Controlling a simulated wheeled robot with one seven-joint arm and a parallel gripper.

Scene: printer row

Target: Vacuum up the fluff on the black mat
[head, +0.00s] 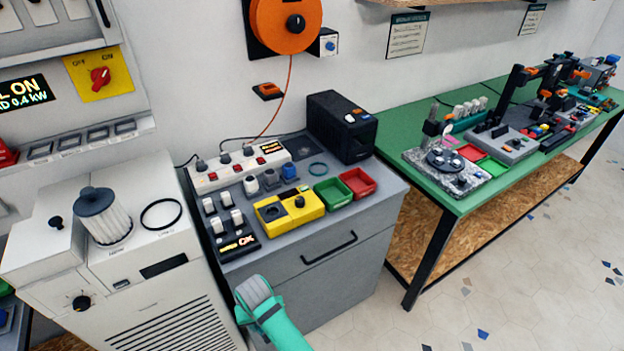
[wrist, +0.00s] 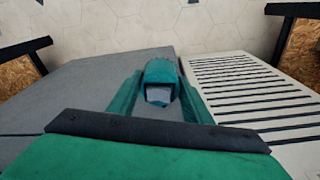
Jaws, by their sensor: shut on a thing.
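My gripper (head: 266,312) is low in front of the grey cabinet in the head view, with a rounded grey piece (head: 253,290) at its end. In the wrist view my gripper (wrist: 160,100) is shut on a small teal and grey piece (wrist: 159,94); what it is cannot be told clearly. A dark square (head: 303,146) on the cabinet top, left of the black box, may be the black mat. I cannot make out any fluff on it. No vacuum nozzle can be clearly identified.
The grey cabinet (head: 330,282) carries a yellow box (head: 288,214), green (head: 333,194) and red (head: 357,182) trays, a power strip (head: 236,171) and a black box (head: 341,127). A white machine (head: 150,280) stands left.

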